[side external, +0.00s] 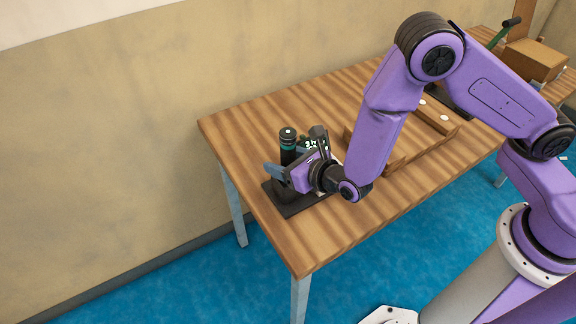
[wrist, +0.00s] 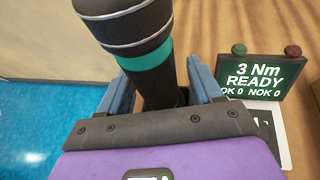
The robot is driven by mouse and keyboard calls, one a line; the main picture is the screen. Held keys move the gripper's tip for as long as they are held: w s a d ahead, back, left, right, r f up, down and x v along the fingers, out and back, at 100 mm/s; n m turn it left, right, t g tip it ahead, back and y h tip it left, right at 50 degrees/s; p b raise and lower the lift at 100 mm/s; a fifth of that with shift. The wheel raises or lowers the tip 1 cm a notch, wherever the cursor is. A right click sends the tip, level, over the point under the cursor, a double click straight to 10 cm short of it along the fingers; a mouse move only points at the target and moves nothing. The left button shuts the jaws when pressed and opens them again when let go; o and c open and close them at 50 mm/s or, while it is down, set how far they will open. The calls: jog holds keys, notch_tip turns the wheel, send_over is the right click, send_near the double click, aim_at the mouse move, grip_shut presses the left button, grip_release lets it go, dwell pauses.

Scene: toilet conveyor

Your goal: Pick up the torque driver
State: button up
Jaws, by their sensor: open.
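The torque driver (side external: 288,143) is a dark cylinder with a teal band, standing upright on a black base (side external: 289,207) near the table's left end. In the wrist view, the torque driver (wrist: 150,50) rises between the two blue-grey fingers, its lower part hidden behind my gripper's palm. My gripper (wrist: 163,88) is open, with a finger on each side of the driver. In the side view, my gripper (side external: 292,160) is low beside the driver and covers its lower part. I cannot tell whether the fingers touch it.
A small display (wrist: 254,78) reading "3 Nm READY" stands right of the driver, with a green and a red button on top. A wooden tray (side external: 432,130) lies farther right on the table (side external: 250,120). A cardboard box (side external: 535,58) is at the far end.

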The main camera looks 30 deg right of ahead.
aim_at(287, 135)
jog(key=shift+w+a+f, duration=0.1)
jog(key=shift+w+f, duration=0.05)
jog(key=shift+w, duration=0.2)
jog(key=c, duration=1.1)
jog(key=shift+r, duration=5.1)
